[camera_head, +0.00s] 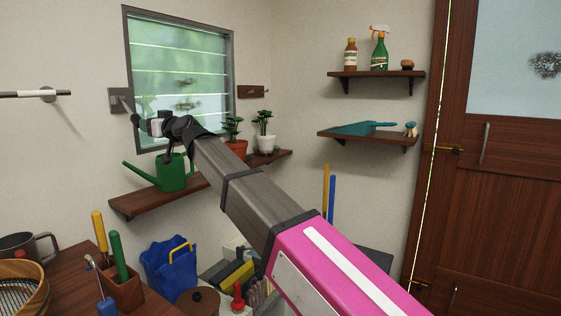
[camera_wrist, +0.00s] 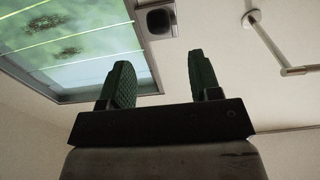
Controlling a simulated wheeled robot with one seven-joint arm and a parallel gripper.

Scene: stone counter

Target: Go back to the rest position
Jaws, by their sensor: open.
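My gripper (camera_wrist: 161,75) shows in the wrist view with its two dark green fingers apart and nothing between them. The fingers point towards the bare wall near the window edge. In the head view my arm reaches up and left from the lower right, and its end is in front of the window (camera_head: 182,55), above the green watering can (camera_head: 172,172). The gripper is small and partly hidden there by my own wrist. I cannot tell whether it touches anything.
A shelf (camera_head: 128,205) under the window holds the can and potted plants (camera_head: 265,143). Two wall shelves (camera_head: 377,74) carry bottles and tools. A wooden door (camera_head: 500,200) stands right. A grey fixture (camera_head: 120,100) adjoins the window.

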